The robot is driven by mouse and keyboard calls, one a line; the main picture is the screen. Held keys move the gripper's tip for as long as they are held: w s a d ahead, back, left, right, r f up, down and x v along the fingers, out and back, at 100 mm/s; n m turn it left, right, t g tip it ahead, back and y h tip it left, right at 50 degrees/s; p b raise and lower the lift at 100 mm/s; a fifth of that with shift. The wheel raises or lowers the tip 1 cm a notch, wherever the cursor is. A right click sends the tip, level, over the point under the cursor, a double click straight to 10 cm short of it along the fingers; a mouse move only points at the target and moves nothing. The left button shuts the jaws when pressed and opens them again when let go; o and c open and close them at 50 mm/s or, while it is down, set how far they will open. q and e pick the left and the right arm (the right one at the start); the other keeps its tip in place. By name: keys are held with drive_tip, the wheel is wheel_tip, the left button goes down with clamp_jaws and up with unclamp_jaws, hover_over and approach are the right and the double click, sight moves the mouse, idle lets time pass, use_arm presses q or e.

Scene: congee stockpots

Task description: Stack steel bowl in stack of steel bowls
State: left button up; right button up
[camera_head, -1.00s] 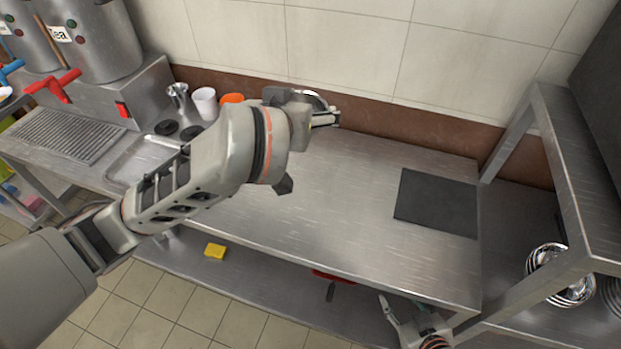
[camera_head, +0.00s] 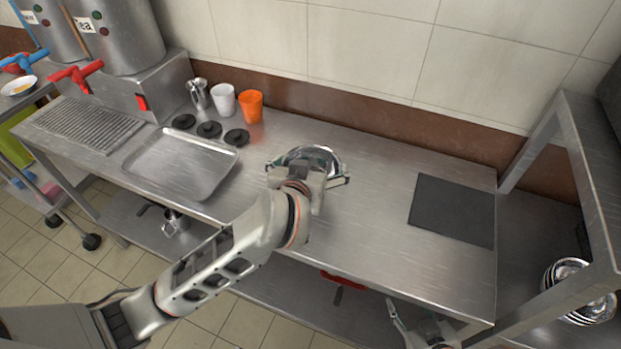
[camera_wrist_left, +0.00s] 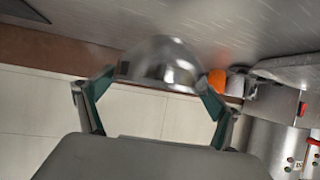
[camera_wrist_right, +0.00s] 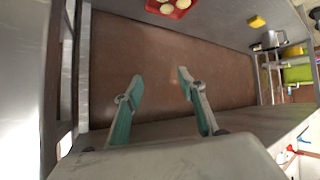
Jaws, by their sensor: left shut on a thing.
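A shiny steel bowl (camera_head: 318,156) is held by my left gripper (camera_head: 308,177) over the middle of the steel counter. In the left wrist view the bowl (camera_wrist_left: 158,62) sits between the two fingers, its rounded side showing; they are shut on it. Whether it touches the counter cannot be told. The stack of steel bowls (camera_head: 580,292) stands at the far right, below the raised shelf, well to the right of my left gripper and partly covered by the shelf's edge. My right gripper (camera_wrist_right: 158,88) is open and empty, low at the counter's front.
A dark mat (camera_head: 452,209) lies on the right of the counter (camera_head: 370,220). A shelf post (camera_head: 527,142) and the raised shelf (camera_head: 592,180) stand near the stack. A tray (camera_head: 180,163), a white cup (camera_head: 223,100) and an orange cup (camera_head: 251,105) are on the left.

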use_arm(q)
drive_tip(key=shift+f+b, duration=0.4)
drive_tip(key=shift+f, duration=1.55)
drive_tip(key=shift+f, duration=0.1)
drive_tip(key=o, duration=1)
